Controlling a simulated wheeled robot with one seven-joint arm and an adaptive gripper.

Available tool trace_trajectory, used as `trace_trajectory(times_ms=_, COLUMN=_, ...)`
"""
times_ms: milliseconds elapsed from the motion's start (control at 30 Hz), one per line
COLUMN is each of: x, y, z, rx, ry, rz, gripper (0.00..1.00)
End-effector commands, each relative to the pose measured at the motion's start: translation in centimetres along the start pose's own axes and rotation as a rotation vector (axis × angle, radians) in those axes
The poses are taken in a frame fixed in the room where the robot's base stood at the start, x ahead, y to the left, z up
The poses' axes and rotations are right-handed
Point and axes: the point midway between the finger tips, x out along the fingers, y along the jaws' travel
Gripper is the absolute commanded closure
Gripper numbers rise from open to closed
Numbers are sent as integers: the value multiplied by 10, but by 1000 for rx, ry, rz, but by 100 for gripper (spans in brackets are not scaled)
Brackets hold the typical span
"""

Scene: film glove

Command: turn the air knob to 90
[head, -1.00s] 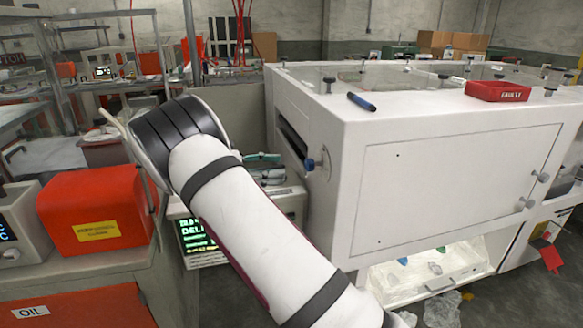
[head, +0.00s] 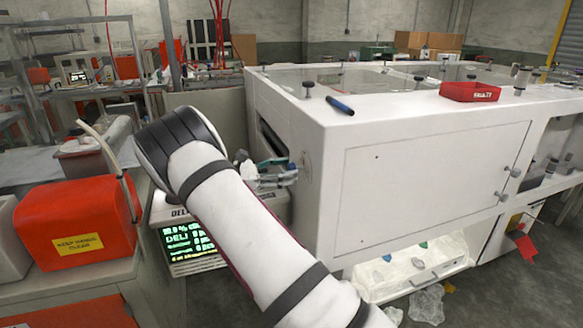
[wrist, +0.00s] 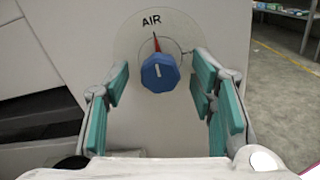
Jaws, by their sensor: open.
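The blue air knob (wrist: 159,72) sits on a round pale dial plate marked AIR (wrist: 152,20) on the white cabinet's side in the wrist view. A red pointer (wrist: 156,44) stands nearly upright just above the knob. No numbers are readable on the dial. My gripper (wrist: 160,88) is open, with a teal-padded finger on each side of the knob and gaps visible on both sides.
The white cabinet (head: 420,185) fills the right, with a blue marker (head: 340,106) and a red tray (head: 470,92) on top. A green-lit display (head: 187,243) stands below my arm. A red box (head: 75,222) is on the left bench.

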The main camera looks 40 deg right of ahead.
Motion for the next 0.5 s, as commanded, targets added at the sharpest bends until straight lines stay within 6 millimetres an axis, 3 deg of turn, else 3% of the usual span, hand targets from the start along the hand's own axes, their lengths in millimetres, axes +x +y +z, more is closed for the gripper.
trace_trajectory(times_ms=200, x=18, y=0, z=0, rx=0, ry=0, rz=0, gripper=49)
trace_trajectory(times_ms=500, x=20, y=0, z=0, rx=1, ry=0, rz=0, gripper=49)
